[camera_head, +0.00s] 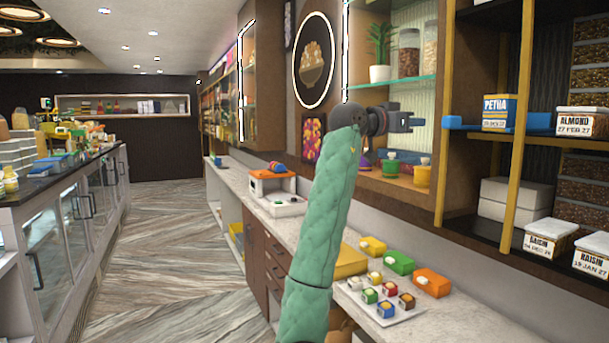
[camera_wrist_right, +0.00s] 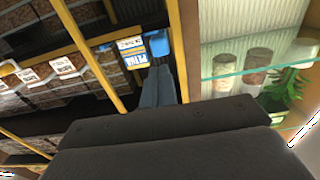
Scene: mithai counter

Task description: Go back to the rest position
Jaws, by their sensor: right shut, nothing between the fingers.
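My right arm, in a green padded sleeve, rises through the middle of the head view. My right gripper (camera_head: 412,121) is at its top, raised in front of the wall shelving and pointing right. It is shut and empty. In the right wrist view the closed grey fingers (camera_wrist_right: 159,87) point toward the shelf with the PETHA box (camera_wrist_right: 134,52), and space shows between them and the box. The PETHA box (camera_head: 499,113) stands on the upper shelf, right of the gripper in the head view. My left gripper is not in view.
Labelled ALMOND (camera_head: 582,122), RAISIN (camera_head: 593,258) and DAISIN-like (camera_head: 550,236) boxes stand on shelves at right. A glass shelf (camera_head: 393,88) with jars and a plant is near the gripper. A tray (camera_head: 378,313) of small boxes lies on the counter. The aisle floor at left is clear.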

